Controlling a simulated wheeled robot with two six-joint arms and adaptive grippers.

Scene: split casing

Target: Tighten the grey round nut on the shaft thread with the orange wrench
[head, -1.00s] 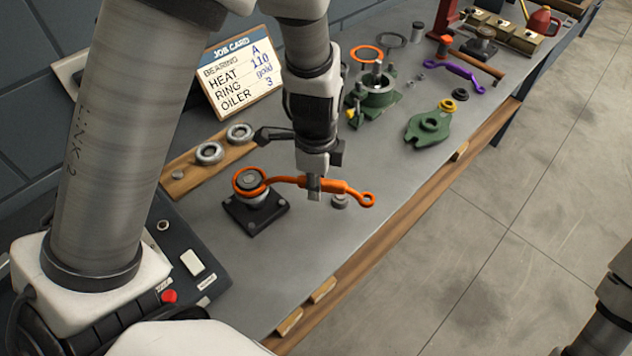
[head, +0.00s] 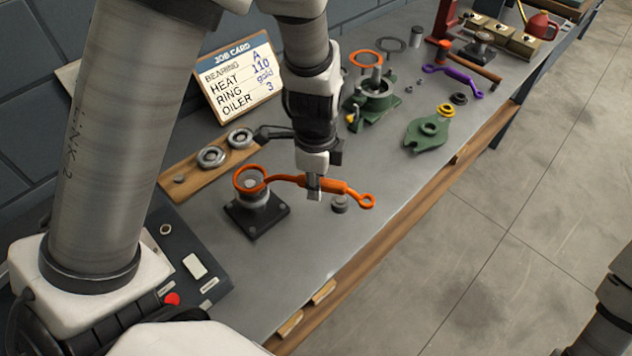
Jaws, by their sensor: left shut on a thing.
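My left gripper (head: 314,190) is shut on the shaft of the orange wrench (head: 343,187), holding it roughly level above the bench. The wrench's large ring end is over the top of a short grey shaft stand (head: 256,199) on a black square base (head: 257,220). A grey round top, which looks like the nut, shows through the ring (head: 251,178). I cannot tell whether the ring sits around the nut or just above it. The thread is hidden. The small ring end points right. My right gripper is out of view.
A small grey cylinder (head: 340,204) stands under the wrench handle. A wooden board with bearing rings (head: 211,157) and a job card (head: 238,78) are behind. Green casing parts (head: 426,134) and a purple wrench (head: 455,78) lie farther right. The bench's front strip is mostly clear.

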